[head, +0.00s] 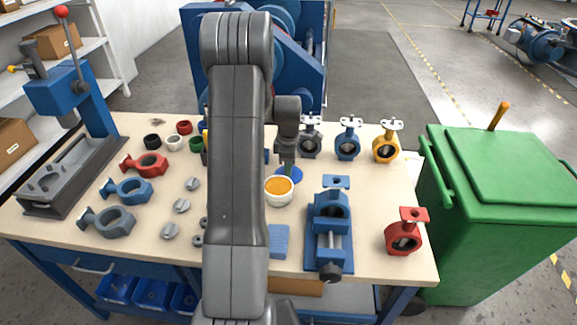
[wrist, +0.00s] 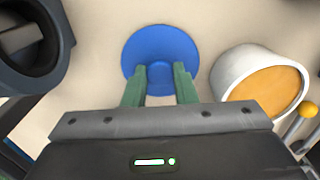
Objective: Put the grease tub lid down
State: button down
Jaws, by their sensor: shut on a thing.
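The grease tub lid is a blue disc with a small knob; in the wrist view the lid (wrist: 160,48) lies just beyond my fingertips. My gripper (wrist: 160,75) is shut on the lid's knob with its two green fingers. In the head view my gripper (head: 287,164) points down at the lid (head: 291,175), just behind the tub. The open grease tub (head: 279,191) is white with orange grease and stands on the bench; it also shows in the wrist view (wrist: 262,85) to the right of the lid. I cannot tell whether the lid touches the bench top.
The bench (head: 165,262) is crowded. A blue vise with a valve (head: 330,228) stands front right of the tub, and a red valve (head: 404,236) farther right. Several finished valves (head: 348,143) line the back. A blue pad (head: 279,241) lies in front. Bare bench shows at right (head: 378,190).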

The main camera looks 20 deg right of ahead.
jog(key=shift+f, duration=0.15)
jog(key=c, duration=1.2)
grip_release()
jog(key=shift+o, duration=0.2)
notch_tip(320, 180, up, 12)
jog(key=shift+r, duration=0.25)
jog(key=shift+f, duration=4.2)
